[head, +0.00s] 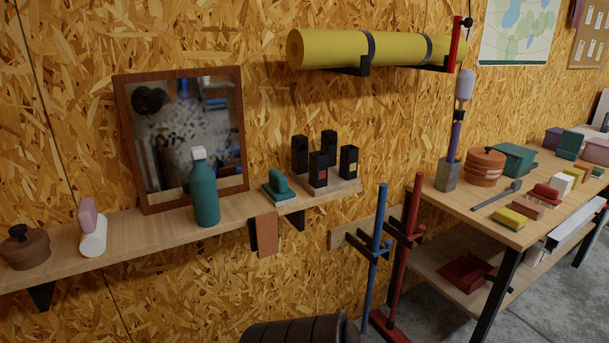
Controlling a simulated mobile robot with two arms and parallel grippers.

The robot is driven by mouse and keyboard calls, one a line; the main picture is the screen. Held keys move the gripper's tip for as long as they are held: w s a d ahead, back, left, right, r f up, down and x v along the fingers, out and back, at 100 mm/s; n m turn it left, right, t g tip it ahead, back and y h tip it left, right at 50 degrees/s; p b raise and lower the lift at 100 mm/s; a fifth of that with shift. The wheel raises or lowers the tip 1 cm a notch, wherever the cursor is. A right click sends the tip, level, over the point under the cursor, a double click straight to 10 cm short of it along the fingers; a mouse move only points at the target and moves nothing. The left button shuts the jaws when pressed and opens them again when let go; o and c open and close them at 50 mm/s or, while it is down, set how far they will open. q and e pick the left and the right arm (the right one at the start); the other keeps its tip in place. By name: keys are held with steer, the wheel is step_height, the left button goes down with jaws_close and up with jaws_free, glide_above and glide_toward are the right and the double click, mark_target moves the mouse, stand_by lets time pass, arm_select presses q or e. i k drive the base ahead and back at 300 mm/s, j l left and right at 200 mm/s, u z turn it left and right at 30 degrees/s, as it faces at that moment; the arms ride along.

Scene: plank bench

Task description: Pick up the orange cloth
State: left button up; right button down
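Neither of my grippers is in the head view.
A teal bottle (204,190) stands on the shelf left of the cloth, before a framed mirror (185,133). Several black boxes (349,161) stand to the right. Blue (376,240) and red (408,225) bar clamps stand below right. A cluttered bench (480,207) is at right.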

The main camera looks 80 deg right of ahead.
mark_target(532, 211)
steer(key=z, duration=4.1)
steer(key=i+l+u, duration=0.15)
steer(key=i+l, duration=0.3)
steer(key=i+l+u, duration=0.15)
steer(key=i+l, duration=0.4)
steer(key=i+l+u, duration=0.2)
steer(key=i+l, duration=0.3)
steer(key=i+l+u, duration=0.15)
steer(key=i+l, duration=0.3)
steer(key=l, duration=0.25)
steer(key=l+u, duration=0.1)
steer(key=l, duration=0.75)
steer(key=i, duration=0.05)
